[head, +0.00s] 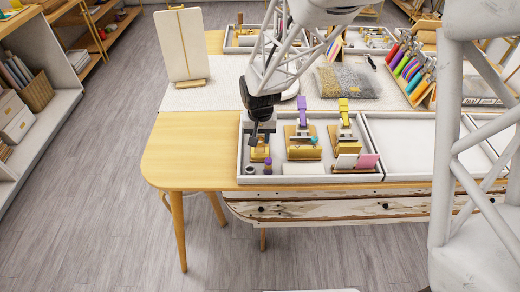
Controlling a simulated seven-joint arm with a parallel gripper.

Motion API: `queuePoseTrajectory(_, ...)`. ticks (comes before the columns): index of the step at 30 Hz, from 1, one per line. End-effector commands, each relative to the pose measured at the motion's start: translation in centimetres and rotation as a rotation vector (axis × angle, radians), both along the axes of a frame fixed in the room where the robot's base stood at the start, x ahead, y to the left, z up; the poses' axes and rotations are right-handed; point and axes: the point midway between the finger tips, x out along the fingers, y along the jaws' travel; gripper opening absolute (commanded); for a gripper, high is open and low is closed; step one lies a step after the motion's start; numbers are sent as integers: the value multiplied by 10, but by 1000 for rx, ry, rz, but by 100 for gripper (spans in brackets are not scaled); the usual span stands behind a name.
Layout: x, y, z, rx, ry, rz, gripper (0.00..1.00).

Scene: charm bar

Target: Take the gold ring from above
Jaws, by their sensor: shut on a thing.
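My gripper (256,141) is a dark head pointing down at the left end of the white tray (242,162) on the wooden table. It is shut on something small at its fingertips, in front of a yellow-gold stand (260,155). I take this to be the gold ring, but the ring is too small and too covered by the fingers to make out clearly. I cannot tell whether it is clear of the stand.
Stands with a purple clip (303,104) and a yellow clip (343,106) are to the right in the tray. A dark jar (250,170) and a purple-topped one (267,168) are close in front. An empty tray section (405,140) lies further right. Bare wood (190,145) is at left.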

Motion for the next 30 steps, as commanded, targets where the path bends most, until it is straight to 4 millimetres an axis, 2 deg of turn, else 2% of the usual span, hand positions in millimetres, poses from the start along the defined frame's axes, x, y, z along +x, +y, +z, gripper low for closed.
queuePoseTrajectory(15, 0, 0, 20, 0, -1, 0, 16)
queuePoseTrajectory(30, 0, 0, 21, 0, 0, 0, 16)
